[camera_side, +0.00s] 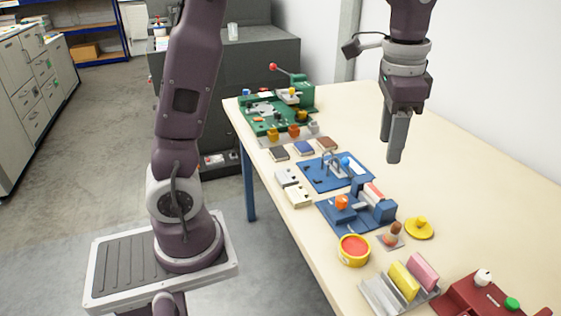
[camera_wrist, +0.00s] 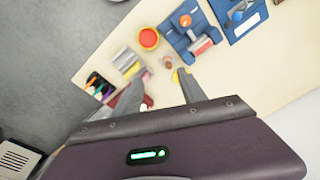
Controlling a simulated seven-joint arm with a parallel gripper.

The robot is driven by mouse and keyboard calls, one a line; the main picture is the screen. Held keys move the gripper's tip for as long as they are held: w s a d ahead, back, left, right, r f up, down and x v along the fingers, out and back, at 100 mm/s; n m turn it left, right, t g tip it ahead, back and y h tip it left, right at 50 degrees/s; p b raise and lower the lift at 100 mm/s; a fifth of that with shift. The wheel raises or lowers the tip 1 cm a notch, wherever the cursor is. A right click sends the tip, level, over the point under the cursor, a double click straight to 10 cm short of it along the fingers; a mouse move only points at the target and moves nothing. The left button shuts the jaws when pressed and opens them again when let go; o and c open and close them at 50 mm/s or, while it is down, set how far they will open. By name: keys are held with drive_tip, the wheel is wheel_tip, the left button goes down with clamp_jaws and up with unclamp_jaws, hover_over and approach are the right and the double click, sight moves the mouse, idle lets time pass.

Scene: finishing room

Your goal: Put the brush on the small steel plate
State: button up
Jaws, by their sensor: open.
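A small upright brown piece with a paler lower part (camera_side: 396,229), which looks like the brush, appears to stand on a small grey plate (camera_side: 385,242), likely the steel plate. In the wrist view the brown piece (camera_wrist: 168,60) shows small, just beyond the fingers; I cannot make out the plate's edges there. My gripper (camera_side: 394,158) is raised well above the table, pointing down, behind these things in the side view. In the wrist view my gripper (camera_wrist: 157,82) has its two fingers spread apart with nothing held between them.
A yellow knobbed disc (camera_side: 419,229), a red-topped yellow tub (camera_side: 353,250) and a blue fixture (camera_side: 370,205) stand close around the brown piece. A metal rack with yellow and pink pads (camera_side: 372,297) and a maroon block (camera_side: 462,298) are nearer. The table's wall side (camera_side: 470,190) is clear.

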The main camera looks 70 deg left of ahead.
drive_tip(key=s+n+t, duration=0.4)
drive_tip(key=s+n, duration=0.1)
drive_tip(key=s, duration=1.7)
drive_tip(key=shift+s, duration=0.2)
